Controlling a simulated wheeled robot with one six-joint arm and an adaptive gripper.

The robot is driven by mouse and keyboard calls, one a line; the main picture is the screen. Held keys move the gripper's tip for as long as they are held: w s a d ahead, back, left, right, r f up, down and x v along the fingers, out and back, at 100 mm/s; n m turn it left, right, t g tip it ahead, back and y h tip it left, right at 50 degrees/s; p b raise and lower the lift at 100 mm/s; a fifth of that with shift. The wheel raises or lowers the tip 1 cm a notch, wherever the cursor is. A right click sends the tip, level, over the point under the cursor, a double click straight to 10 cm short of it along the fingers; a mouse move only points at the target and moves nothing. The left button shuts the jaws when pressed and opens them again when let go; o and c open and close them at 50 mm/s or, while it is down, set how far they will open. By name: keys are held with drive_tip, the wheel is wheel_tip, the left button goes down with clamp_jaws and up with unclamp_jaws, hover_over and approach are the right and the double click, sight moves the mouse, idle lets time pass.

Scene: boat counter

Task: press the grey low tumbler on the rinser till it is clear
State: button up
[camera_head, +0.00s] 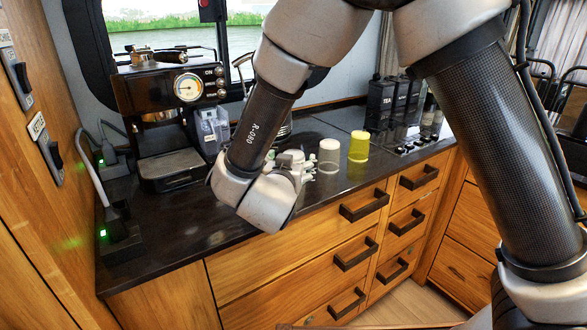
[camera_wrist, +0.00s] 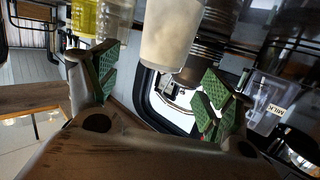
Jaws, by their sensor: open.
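My gripper (camera_head: 299,166) is over the dark counter, partly hidden by my own wrist. In the wrist view its green-padded fingers (camera_wrist: 160,86) are wide apart with nothing between the pads. A cloudy, pale grey-white tumbler (camera_wrist: 172,32) shows beyond the gap between the fingers, apart from the pads. In the head view a white-topped tumbler (camera_head: 329,150) stands just right of my gripper; I cannot tell whether it is the same one. The rinser cannot be made out in either view; my arm covers part of the counter.
A yellow tumbler (camera_head: 359,146) stands to the right, near black canisters (camera_head: 381,104). An espresso machine (camera_head: 170,110) and a clear jug (camera_head: 211,130) stand to the left; the jug, labelled MILK, also shows in the wrist view (camera_wrist: 268,100). The front counter strip is mostly clear.

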drive_tip(key=shift+s+a+f+h, duration=0.1)
drive_tip(key=shift+s+f+h, duration=0.2)
drive_tip(key=shift+s, duration=0.15)
drive_tip(key=shift+w+f, duration=0.1)
drive_tip(key=shift+w, duration=0.05)
drive_tip(key=x, duration=0.7)
drive_tip(key=shift+w+a+r, duration=0.1)
drive_tip(key=shift+a+r, duration=0.1)
drive_tip(key=shift+r, duration=0.15)
drive_tip(key=c, duration=1.3)
